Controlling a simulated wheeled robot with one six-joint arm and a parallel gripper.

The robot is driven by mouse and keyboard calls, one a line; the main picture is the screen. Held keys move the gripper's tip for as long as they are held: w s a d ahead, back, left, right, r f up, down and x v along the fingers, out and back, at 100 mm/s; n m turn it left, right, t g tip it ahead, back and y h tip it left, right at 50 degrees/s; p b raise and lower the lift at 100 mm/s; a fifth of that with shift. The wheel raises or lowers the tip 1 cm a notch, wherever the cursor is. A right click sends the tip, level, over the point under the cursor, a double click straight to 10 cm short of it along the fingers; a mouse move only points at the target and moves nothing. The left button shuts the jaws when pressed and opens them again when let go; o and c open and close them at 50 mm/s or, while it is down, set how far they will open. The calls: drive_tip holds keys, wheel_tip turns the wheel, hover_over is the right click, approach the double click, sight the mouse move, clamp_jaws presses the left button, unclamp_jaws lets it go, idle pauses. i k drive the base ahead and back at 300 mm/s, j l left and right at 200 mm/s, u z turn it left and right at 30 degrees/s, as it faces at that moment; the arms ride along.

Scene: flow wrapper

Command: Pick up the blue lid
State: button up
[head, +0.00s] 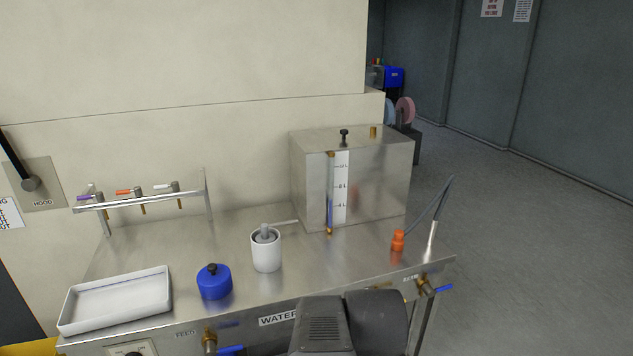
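A blue round lid (214,284) with a dark knob on top sits on the steel bench, left of centre. It stands between the white tray and a white cup. Dark grey rounded parts of my own arm show at the bottom centre, in front of the bench edge. My gripper's fingers do not show, so whether they are open or shut is hidden.
A white tray (117,299) lies left of the lid. A white cup (266,251) with a grey rod stands to its right. Behind are a rack (142,196) and a steel tank (378,182). An orange object (398,241) stands at the right. Valves line the front edge.

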sight(215, 281)
drive_tip(key=i+j+u, duration=0.1)
drive_tip(key=u, duration=0.3)
drive_tip(key=i+j+u, duration=0.1)
drive_tip(key=j+u, duration=0.3)
drive_tip(key=i+u, duration=0.15)
drive_tip(key=u, duration=0.25)
